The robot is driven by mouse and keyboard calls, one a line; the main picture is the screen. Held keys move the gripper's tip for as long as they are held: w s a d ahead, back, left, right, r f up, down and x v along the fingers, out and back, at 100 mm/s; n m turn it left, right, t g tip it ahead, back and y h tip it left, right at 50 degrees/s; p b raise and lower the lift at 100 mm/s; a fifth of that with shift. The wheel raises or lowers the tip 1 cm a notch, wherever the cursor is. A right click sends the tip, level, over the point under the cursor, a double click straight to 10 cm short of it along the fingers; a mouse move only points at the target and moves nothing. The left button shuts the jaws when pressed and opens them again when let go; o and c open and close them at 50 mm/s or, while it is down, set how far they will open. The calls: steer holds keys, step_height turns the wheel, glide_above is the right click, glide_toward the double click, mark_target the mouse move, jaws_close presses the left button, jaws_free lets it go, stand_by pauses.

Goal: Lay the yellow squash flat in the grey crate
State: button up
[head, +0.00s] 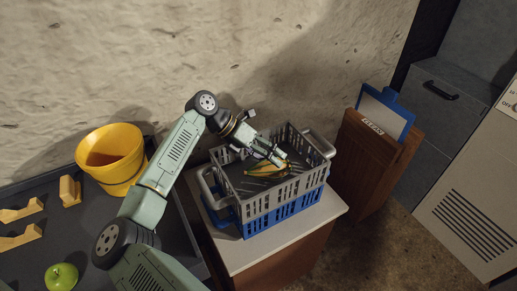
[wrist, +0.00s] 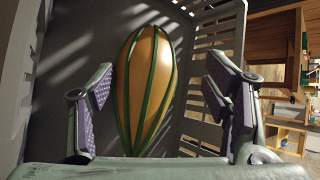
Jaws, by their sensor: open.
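The yellow squash (wrist: 150,75), orange-yellow with green stripes, lies in the grey crate (wrist: 210,135), on its floor as far as the wrist view shows. In the head view the squash (head: 268,171) shows inside the slatted grey crate (head: 283,198), partly hidden by my gripper. My gripper (head: 280,160) reaches down into the crate. In the wrist view my gripper (wrist: 155,92) is open, with one finger on each side of the squash. A gap shows on the right; on the left the finger overlaps the squash's edge, and I cannot tell whether it touches.
The grey crate stands on a blue crate (head: 290,213) on a white-topped cabinet (head: 300,230). A yellow bucket (head: 112,165), yellow blocks (head: 70,190) and a green apple (head: 61,277) are on the dark surface at left. A wooden stand (head: 365,165) holds a blue clipboard (head: 390,112) at right.

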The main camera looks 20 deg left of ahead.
steer(key=v, duration=1.2)
steer(key=shift+r, duration=0.4)
